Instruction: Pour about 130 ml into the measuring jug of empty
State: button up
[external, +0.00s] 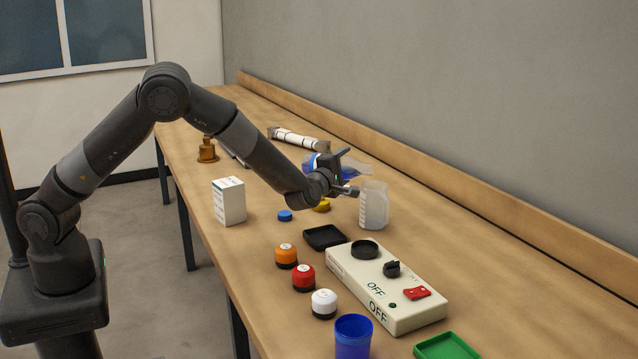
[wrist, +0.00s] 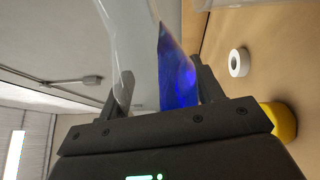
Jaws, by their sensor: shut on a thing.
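My gripper (external: 345,178) is shut on a clear bottle (external: 352,168) holding blue liquid. The bottle is tipped to nearly horizontal above the bench, its clear end pointing right. The blue liquid (external: 316,162) shows at its left end; in the wrist view the bottle stands between my two fingers (wrist: 160,98), with blue liquid (wrist: 177,72) along one side. The translucent measuring jug (external: 374,206) stands upright on the bench just right of and below my gripper. No blue shows in it. I cannot tell whether the bottle's mouth is over the jug's opening.
A blue cap (external: 285,216) and a yellow object (external: 322,206) lie left of the jug. A black tray (external: 324,237), a cream control box (external: 388,288), several small jars (external: 303,279) and a blue cup (external: 353,338) stand nearer. A white box (external: 229,201) stands at left.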

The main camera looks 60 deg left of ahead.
jog(key=shift+s+a+m, duration=0.1)
jog(key=shift+a+m, duration=0.05)
jog(key=shift+m, duration=0.45)
dwell(0.8)
jog(key=shift+r+m+p, duration=0.45)
jog(key=shift+m, duration=0.15)
dwell(1.9)
jog(key=shift+f+n, duration=0.3)
jog(key=n, duration=0.3)
jog(key=shift+s+a+f, duration=0.15)
jog(key=shift+a+f, duration=0.1)
jog(key=shift+f, duration=0.05)
jog(key=shift+s+a+f+n, duration=0.1)
jog(key=shift+a+f+n, duration=0.05)
jog(key=shift+f+n, duration=0.4)
jog(key=shift+r, duration=0.1)
jog(key=shift+n, duration=0.25)
dwell(0.7)
